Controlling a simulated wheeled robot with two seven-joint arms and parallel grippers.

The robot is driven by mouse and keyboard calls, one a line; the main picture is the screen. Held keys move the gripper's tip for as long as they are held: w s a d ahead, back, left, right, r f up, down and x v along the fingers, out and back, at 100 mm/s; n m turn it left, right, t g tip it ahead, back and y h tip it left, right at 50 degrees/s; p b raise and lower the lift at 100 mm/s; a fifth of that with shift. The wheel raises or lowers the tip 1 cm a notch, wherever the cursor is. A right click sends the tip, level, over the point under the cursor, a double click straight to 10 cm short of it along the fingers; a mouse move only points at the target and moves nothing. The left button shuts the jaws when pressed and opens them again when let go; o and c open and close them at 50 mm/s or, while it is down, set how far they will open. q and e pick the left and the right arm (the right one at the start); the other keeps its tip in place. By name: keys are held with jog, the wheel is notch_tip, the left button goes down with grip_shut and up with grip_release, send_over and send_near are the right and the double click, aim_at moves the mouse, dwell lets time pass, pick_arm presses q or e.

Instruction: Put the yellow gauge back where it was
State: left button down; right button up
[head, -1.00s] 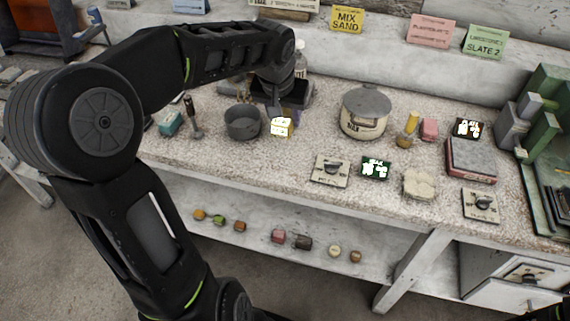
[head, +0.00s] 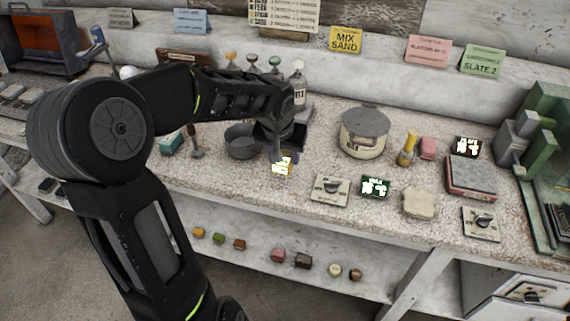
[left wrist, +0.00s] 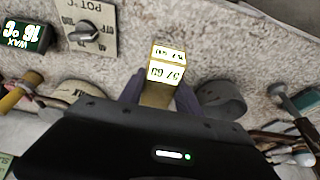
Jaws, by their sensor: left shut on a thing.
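The yellow gauge (head: 283,167) is a small yellow block with lit white number faces. My left gripper (head: 279,157) is shut on it, near the front of the speckled bench top (head: 240,180). In the left wrist view the gauge (left wrist: 167,66) sits between the two fingers of the left gripper (left wrist: 160,92), its lit faces uncovered. I cannot tell whether the gauge touches the bench. My right gripper is not in view.
A grey pot (head: 241,142) stands left of the gauge and a lidded tin (head: 363,135) right of it. A dial plate (head: 330,189) and a green wax display (head: 374,187) lie to the right. Several small blocks sit on the lower shelf (head: 310,277).

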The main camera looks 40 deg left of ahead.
pick_arm(q)
jog(key=shift+f, duration=1.8)
jog(key=shift+f+b, duration=0.2)
jog(key=shift+b, duration=0.1)
jog(key=c, duration=0.8)
grip_release()
jog(key=shift+c, duration=0.2)
jog(key=shift+r, duration=0.15)
jog(key=shift+s+r+p, duration=0.1)
jog(key=shift+r+p, duration=0.2)
jog(key=shift+r, duration=0.15)
jog(key=v, duration=1.1)
jog(key=shift+s, duration=0.1)
